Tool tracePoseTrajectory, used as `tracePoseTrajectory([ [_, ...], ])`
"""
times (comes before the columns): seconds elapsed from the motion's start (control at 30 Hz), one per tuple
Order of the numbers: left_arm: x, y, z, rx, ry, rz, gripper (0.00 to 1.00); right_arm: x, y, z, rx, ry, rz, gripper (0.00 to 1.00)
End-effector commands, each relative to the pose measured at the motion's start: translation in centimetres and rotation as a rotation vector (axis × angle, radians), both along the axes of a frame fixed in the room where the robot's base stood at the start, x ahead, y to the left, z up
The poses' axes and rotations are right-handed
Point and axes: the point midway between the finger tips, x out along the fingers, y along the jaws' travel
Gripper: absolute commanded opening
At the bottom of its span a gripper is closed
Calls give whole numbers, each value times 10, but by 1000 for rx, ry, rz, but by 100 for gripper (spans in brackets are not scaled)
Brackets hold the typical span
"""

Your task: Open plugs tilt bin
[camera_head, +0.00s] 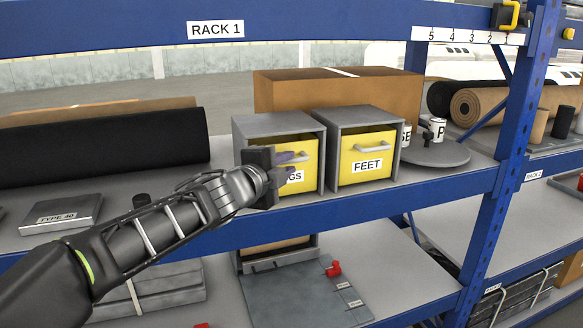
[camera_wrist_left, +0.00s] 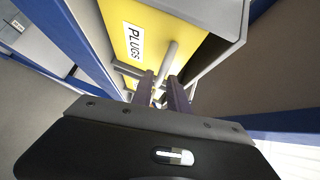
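The plugs bin is a yellow tilt bin (camera_head: 309,150) in a grey housing, the left one of two on the rack shelf. Its front looks closed in the head view. Its label, partly hidden by my gripper, reads PLUGS in the wrist view (camera_wrist_left: 134,42). A grey bar handle (camera_wrist_left: 170,60) stands out from its front. My left gripper (camera_head: 288,163) is at this handle, and its two fingers (camera_wrist_left: 165,92) are apart with the handle near or between their tips. I cannot tell whether they touch it. My right gripper is in neither view.
A matching FEET bin (camera_head: 368,155) stands close on the right. A cardboard box (camera_head: 340,88) is behind both. A round grey turntable (camera_head: 437,154) with cans is farther right. A blue shelf beam (camera_head: 400,200) runs below the bins, and a blue post (camera_head: 505,150) stands right.

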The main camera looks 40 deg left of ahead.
Motion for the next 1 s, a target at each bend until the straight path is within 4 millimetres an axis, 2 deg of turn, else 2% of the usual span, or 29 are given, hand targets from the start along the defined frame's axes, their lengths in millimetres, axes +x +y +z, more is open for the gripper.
tracePoseTrajectory([
  [0.1,17,3,-5,0,1,0,20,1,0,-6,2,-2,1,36],
  [0.27,28,4,-5,-1,1,0,20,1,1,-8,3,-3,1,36],
  [0.53,28,5,-4,-1,0,-1,19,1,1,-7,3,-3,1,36],
  [0.77,28,5,-4,-1,0,-1,0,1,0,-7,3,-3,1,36],
  [1.0,28,5,-4,-1,0,0,0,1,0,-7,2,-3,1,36],
])
